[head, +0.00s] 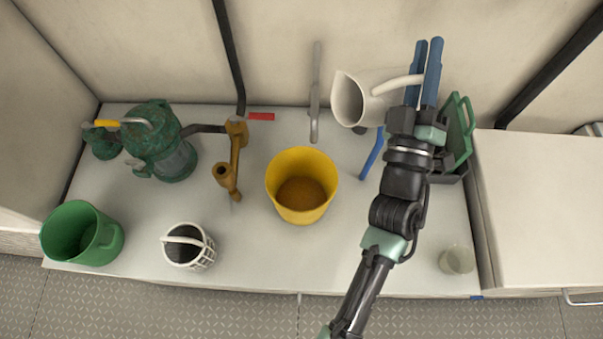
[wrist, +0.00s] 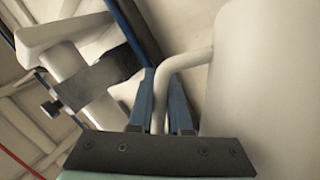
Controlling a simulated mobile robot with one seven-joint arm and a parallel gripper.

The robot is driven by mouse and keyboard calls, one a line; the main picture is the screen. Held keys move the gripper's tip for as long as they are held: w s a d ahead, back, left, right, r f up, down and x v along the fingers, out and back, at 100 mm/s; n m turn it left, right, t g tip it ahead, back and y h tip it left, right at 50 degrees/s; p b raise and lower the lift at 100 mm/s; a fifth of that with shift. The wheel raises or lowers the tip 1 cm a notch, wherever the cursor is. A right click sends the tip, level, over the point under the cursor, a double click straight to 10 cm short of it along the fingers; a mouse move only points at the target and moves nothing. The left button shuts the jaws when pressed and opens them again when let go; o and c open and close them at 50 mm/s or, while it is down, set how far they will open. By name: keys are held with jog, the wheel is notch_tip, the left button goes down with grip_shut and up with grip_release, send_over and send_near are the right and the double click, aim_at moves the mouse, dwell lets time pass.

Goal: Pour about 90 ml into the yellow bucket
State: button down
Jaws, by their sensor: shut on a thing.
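The yellow bucket (head: 301,155) stands upright near the middle of the counter, with a brownish inside. My gripper (head: 425,75) is shut on the handle of a white jug (head: 370,96), to the right of and behind the bucket. The jug is tilted, with its mouth facing left in the head view. Its mouth is not over the bucket. No stream shows, and I cannot see what is inside the jug. The wrist view shows the jug's pale body (wrist: 265,80) at the right, with its handle (wrist: 168,85) between my blue fingers (wrist: 165,105).
A green rack (head: 458,130) is at the right. A clear cup (head: 457,260) stands front right. A blue object (head: 372,155) is beside my arm.

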jog(key=shift+r+p, duration=0.15)
jog(key=shift+p, duration=0.15)
